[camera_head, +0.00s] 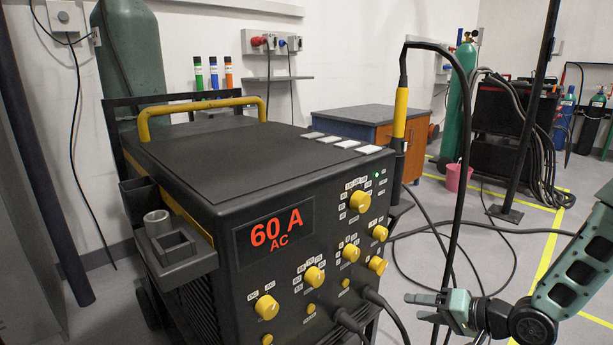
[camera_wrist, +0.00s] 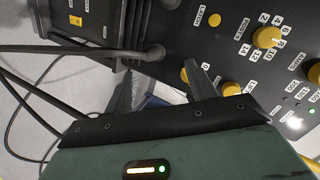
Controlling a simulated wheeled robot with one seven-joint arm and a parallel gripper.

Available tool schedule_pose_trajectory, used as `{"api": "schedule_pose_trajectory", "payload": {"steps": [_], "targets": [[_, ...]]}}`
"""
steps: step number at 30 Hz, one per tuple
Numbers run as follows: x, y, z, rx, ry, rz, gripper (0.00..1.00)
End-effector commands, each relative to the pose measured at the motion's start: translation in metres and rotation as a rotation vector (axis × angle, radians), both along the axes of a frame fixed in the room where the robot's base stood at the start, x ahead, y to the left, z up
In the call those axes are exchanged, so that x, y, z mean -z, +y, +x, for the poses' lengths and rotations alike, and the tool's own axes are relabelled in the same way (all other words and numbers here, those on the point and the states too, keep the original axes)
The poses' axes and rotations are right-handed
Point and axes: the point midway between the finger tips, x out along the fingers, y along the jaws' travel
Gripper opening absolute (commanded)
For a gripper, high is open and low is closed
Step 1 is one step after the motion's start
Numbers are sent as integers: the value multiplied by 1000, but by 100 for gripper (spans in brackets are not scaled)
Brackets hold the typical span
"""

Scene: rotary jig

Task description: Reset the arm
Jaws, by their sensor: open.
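My gripper (camera_head: 427,308) is at the lower right of the head view, to the right of the welding machine's front panel. Its fingers point left and are apart, with nothing between them. In the wrist view my gripper (camera_wrist: 163,85) shows two separated fingertips in front of the machine's panel. My green and black arm reaches in from the right edge. The black welding machine (camera_head: 250,155) has a red display (camera_head: 274,233) reading 60 A AC and several yellow knobs (camera_head: 361,202). The wrist view also shows a yellow knob (camera_wrist: 267,37) close by.
Black cables (camera_head: 350,322) leave the lower panel and loop across the floor. A yellow-handled torch (camera_head: 401,113) stands at the machine's right side, its cable hanging near my gripper. A blue-sided cabinet (camera_head: 365,125), pink bucket (camera_head: 459,177) and green cylinder (camera_head: 458,100) stand behind.

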Motion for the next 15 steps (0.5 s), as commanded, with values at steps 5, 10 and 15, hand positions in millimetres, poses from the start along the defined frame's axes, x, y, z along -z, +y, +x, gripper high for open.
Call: {"api": "schedule_pose_trajectory", "payload": {"steps": [5,10,15], "targets": [[-20,39,-11,-156,40,-395,56],[-51,68,-45,-297,85,-700,56],[-91,95,-104,-448,141,-921,56]]}}
